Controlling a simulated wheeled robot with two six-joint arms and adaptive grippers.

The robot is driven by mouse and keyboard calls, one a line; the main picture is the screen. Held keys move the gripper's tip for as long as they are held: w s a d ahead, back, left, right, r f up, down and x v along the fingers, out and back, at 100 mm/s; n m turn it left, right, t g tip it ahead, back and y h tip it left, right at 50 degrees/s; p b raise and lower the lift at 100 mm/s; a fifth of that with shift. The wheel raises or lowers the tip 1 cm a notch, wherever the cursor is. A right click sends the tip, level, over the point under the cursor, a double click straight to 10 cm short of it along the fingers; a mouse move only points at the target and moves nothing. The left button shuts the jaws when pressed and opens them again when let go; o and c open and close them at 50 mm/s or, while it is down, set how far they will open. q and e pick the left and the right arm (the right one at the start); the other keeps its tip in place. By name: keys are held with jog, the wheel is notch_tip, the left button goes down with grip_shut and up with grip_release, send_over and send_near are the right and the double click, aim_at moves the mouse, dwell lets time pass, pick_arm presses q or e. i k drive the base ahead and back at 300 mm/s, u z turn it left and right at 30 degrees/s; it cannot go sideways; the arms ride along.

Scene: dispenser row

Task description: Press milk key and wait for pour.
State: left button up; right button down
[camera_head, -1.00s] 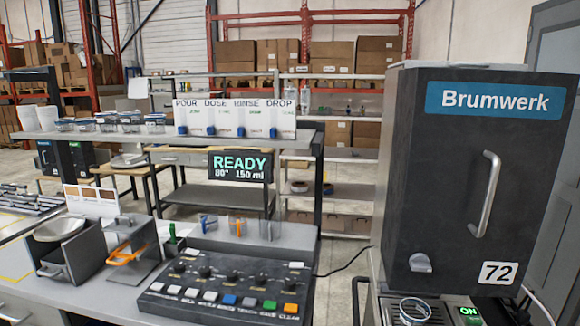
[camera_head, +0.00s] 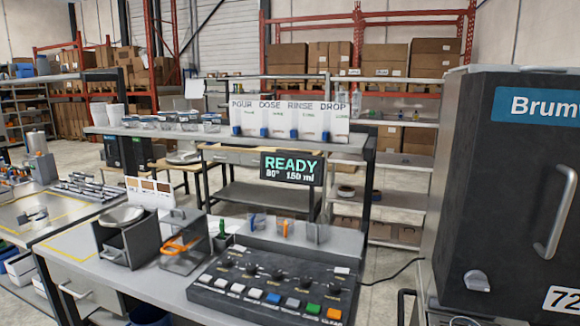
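The key panel (camera_head: 272,285) lies on the grey bench in the lower middle, with a row of knobs and a front row of white, blue, grey, green and orange keys. The key labels are too small to read, so I cannot tell which is the milk key. A display (camera_head: 292,168) above the panel reads READY, 80° and 150 ml. Neither of my grippers is in view.
A dark Brumwerk machine (camera_head: 512,180) stands at the right. Bins (camera_head: 128,240) stand left of the panel. A shelf (camera_head: 220,134) above carries cups and the POUR, DOSE, RINSE and DROP cards (camera_head: 290,119). A second table (camera_head: 50,215) is at the left.

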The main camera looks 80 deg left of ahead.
aim_at(237, 288)
jog(key=z, duration=1.45)
jog(key=k, duration=1.9)
jog(key=u, duration=1.45)
